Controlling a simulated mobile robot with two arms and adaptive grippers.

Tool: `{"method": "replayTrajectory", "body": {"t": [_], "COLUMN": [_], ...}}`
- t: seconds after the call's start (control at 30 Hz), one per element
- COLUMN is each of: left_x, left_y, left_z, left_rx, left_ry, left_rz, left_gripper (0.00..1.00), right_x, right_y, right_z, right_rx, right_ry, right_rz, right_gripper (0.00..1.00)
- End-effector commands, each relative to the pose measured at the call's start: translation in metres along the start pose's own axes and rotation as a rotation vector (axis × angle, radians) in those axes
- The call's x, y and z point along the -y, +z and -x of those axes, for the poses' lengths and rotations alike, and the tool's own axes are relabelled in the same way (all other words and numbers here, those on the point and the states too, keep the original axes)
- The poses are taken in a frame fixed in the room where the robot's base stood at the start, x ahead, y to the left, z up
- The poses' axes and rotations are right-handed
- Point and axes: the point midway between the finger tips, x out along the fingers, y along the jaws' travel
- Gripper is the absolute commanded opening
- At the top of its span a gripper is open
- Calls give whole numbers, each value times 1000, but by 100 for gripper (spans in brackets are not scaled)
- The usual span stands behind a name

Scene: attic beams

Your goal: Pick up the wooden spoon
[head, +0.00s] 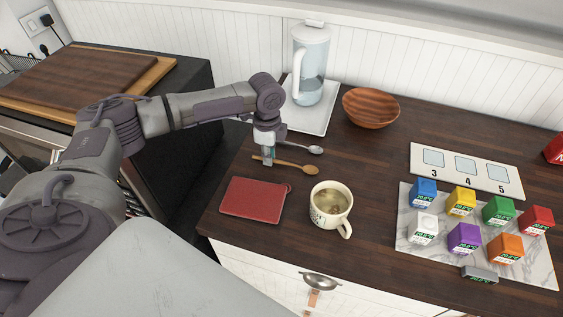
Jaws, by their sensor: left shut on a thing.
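The wooden spoon (294,167) lies on or just above the dark wooden counter, its bowl end pointing right. My left gripper (267,160) points down over the spoon's handle and is shut on it near the left end. I cannot tell whether the spoon is clear of the counter. A metal spoon (312,149) lies just behind the wooden spoon, to the right of the gripper. My right gripper is not in view.
A red notebook (252,200) and a mug (331,205) stand in front. A water pitcher (309,68) on a white tray (318,118) and a wooden bowl (371,108) are behind. Several coloured blocks sit on a marble board (407,217) at right, below a numbered plate (440,155).

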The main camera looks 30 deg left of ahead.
Motion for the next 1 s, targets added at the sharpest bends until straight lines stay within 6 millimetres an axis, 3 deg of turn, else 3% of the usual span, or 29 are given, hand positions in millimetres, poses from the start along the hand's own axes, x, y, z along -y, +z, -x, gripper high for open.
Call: {"method": "replayTrajectory", "body": {"t": [0.4,0.67,1.0], "left_x": [0,1,-26], "left_y": [0,-1,-69], "left_z": [4,38,82], "left_rx": [-1,-3,-4], "left_ry": [-1,-5,-2], "left_rz": [0,0,-7], "left_gripper": [0,0,0], "right_x": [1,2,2], "right_y": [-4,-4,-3], "right_z": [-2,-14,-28], "right_rx": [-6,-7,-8], "right_ry": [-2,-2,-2], "right_rz": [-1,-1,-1], "right_gripper": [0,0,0]}}
